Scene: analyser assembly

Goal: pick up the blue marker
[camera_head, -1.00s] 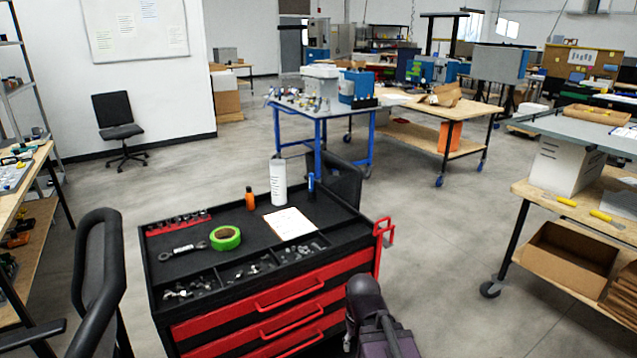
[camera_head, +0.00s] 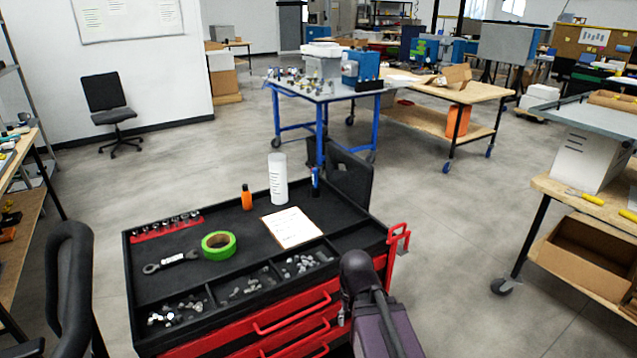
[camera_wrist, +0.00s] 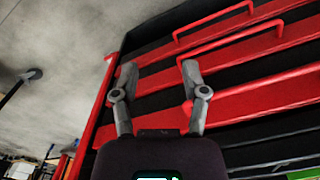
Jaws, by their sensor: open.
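The blue marker (camera_head: 315,182) stands upright on the black top of the red tool cart (camera_head: 345,238), near its back right edge, just right of a white cylinder. My gripper shows in the wrist view (camera_wrist: 157,75) with its two fingers apart and nothing between them. It faces the cart's red drawer fronts and handles. In the head view my arm (camera_head: 370,290) is at the cart's front right corner, and the gripper's fingers cannot be made out there. The marker is apart from my gripper and does not show in the wrist view.
On the cart top are a white cylinder (camera_head: 278,179), an orange bottle (camera_head: 246,198), a paper sheet (camera_head: 291,228), green tape (camera_head: 218,245), a wrench (camera_head: 171,262) and bins of small parts. A red side handle (camera_head: 398,240) juts out at the right. A workbench stands further right.

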